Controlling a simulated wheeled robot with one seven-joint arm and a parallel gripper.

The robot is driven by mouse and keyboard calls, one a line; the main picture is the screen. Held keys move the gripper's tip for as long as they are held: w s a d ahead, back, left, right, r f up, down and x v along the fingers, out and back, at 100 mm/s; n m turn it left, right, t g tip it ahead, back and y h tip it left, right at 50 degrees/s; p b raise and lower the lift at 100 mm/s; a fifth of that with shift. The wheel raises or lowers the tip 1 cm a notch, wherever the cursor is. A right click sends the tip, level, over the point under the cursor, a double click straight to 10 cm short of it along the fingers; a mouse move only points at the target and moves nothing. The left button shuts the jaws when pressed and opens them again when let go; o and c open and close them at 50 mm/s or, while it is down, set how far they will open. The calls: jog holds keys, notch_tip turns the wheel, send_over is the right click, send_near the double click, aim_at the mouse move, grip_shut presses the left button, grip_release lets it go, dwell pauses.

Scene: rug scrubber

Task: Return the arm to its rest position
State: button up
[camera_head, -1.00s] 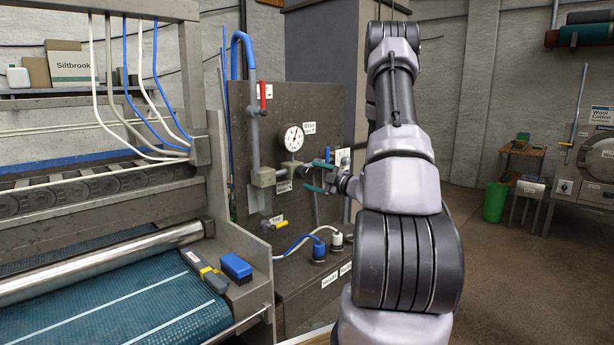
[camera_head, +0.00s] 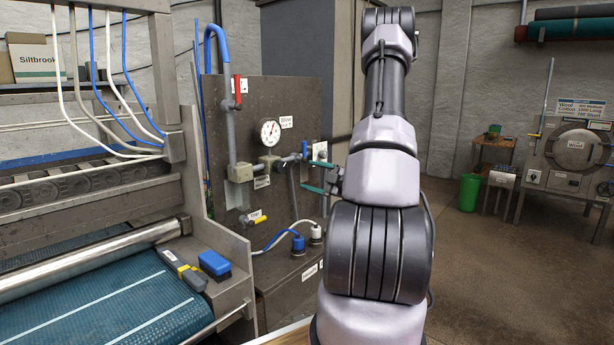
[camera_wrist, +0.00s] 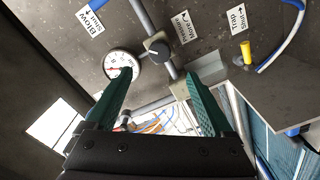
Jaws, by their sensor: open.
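My arm rises through the middle of the head view and bends over at the top. My gripper (camera_head: 306,172) shows left of the arm, in front of the control panel (camera_head: 286,95). Its two green fingers stand apart with nothing between them. In the wrist view the open gripper (camera_wrist: 157,80) faces the panel. The round gauge (camera_wrist: 122,62) lies behind the left fingertip, and pipework and a dark knob (camera_wrist: 159,49) show beyond the fingers. I see no clear contact with the panel. Part of the wrist is hidden behind the arm.
The scrubbing machine with a blue rug (camera_head: 90,305) stands at left. A blue block (camera_head: 214,264) and a grey-yellow tool (camera_head: 185,270) lie on its edge. A red-handled valve (camera_head: 237,90) is on the panel. A green bin (camera_head: 468,192) stands at right; open floor lies before it.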

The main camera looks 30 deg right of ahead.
jog(key=v, duration=0.6)
jog(key=shift+s, duration=0.35)
jog(key=s+a+r+n+g+y, duration=0.2)
jog(key=s+a+r+n+g, duration=0.15)
jog(key=a+n, duration=0.55)
jog(key=s+a+r+n+g+y, duration=0.1)
jog(key=s+a+r+n+g, duration=0.1)
jog(key=a+r+n+g, duration=0.45)
jog(key=s+a+r+n+g+y, duration=0.1)
jog(key=s+a+n+g+y, duration=0.15)
jog(key=a+n, duration=0.85)
jog(key=s+r+n+t+h, duration=0.1)
jog(key=s+r+n+h, duration=0.2)
jog(key=n, duration=0.5)
jog(key=s+d+r+n+h, duration=0.1)
jog(key=s+r+n+h, duration=0.2)
jog(key=n, duration=0.6)
jog(key=s+r+n+t+h, duration=0.1)
jog(key=s+r+n+h, duration=0.2)
jog(key=n, duration=0.6)
jog(key=shift+s+d+t+h, duration=0.2)
jog(key=shift+s+t+h, duration=0.15)
jog(key=shift+s, duration=0.35)
